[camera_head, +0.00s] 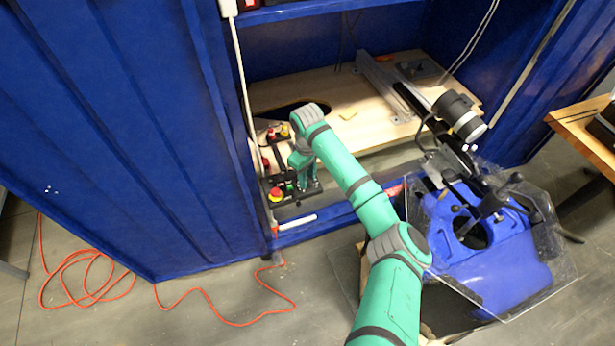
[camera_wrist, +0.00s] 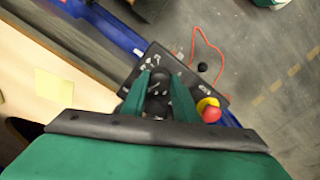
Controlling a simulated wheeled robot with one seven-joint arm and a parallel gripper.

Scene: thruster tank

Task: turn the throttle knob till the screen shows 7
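A black control panel (camera_wrist: 140,72) with white markings fills the middle of the wrist view; it also shows in the head view (camera_head: 309,191) at the cabinet's front edge. A dark, rounded knob (camera_wrist: 160,78) stands on it, and another dark shape is nearer the wrist. I cannot tell which is the throttle knob. My gripper (camera_wrist: 160,84) points down at the panel, its two teal fingers apart on either side of the dark knob. Whether they touch it is unclear. It is over the panel in the head view (camera_head: 306,178). No readable screen number is visible.
A red stop button (camera_wrist: 210,113) on a yellow base is right of my fingers. A small black knob (camera_wrist: 203,67) sits farther along the panel. A wooden shelf (camera_head: 385,128) is behind. A blue thruster-like unit (camera_head: 500,265) stands right. An orange cable (camera_head: 215,318) lies on the floor.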

